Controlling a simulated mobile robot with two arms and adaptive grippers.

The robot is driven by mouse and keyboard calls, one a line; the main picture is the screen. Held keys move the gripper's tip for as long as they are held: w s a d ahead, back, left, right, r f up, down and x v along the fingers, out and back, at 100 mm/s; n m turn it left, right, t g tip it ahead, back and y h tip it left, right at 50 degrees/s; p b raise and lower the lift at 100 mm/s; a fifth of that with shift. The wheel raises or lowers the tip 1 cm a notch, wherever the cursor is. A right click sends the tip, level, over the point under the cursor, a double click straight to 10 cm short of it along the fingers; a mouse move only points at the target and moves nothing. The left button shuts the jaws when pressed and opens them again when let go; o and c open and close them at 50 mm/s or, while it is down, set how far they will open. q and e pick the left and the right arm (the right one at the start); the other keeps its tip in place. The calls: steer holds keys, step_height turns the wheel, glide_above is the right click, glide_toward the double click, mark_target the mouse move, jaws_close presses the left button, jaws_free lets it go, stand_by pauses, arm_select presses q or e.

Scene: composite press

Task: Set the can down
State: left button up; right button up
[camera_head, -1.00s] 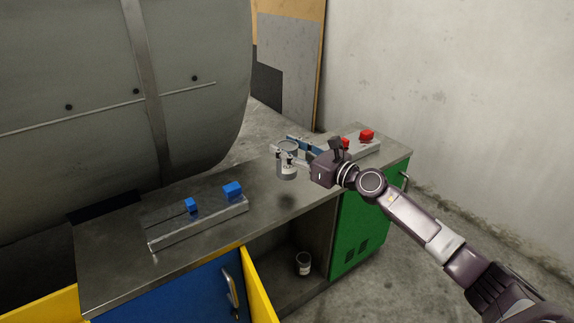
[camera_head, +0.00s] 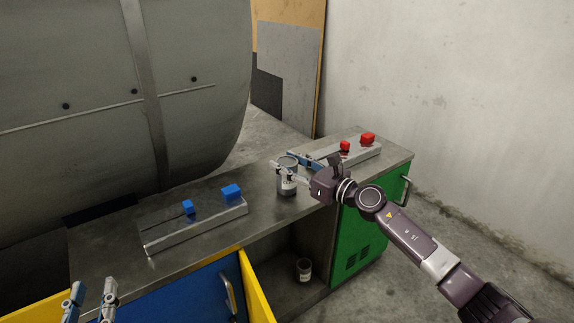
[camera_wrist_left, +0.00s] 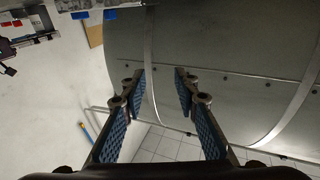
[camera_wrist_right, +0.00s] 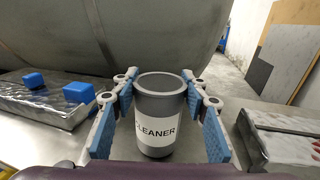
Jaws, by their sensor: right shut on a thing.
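The grey can (camera_head: 287,186) with a white label is upright at the middle of the metal bench top (camera_head: 262,213). In the right wrist view its label on the can (camera_wrist_right: 158,128) reads "CLEANER". My right gripper (camera_head: 291,168) is shut on it, with one finger on each side. The can's base is at or just above the bench; I cannot tell if it touches. My left gripper (camera_head: 91,290) is at the lower left of the head view. In the left wrist view its fingers (camera_wrist_left: 160,82) are apart with nothing between them.
A box with blue buttons (camera_head: 197,223) lies left of the can, and one with red buttons (camera_head: 352,157) lies to the right. A large grey cylinder (camera_head: 120,95) stands behind.

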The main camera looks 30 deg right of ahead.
arm_select(q)
steer(key=shift+r, duration=0.3)
arm_select(e)
steer(key=shift+f, duration=0.1)
steer(key=o, duration=1.3)
arm_select(q)
steer(key=shift+s+r+t, duration=0.1)
steer(key=shift+r+t, duration=0.3)
steer(key=shift+d, duration=0.1)
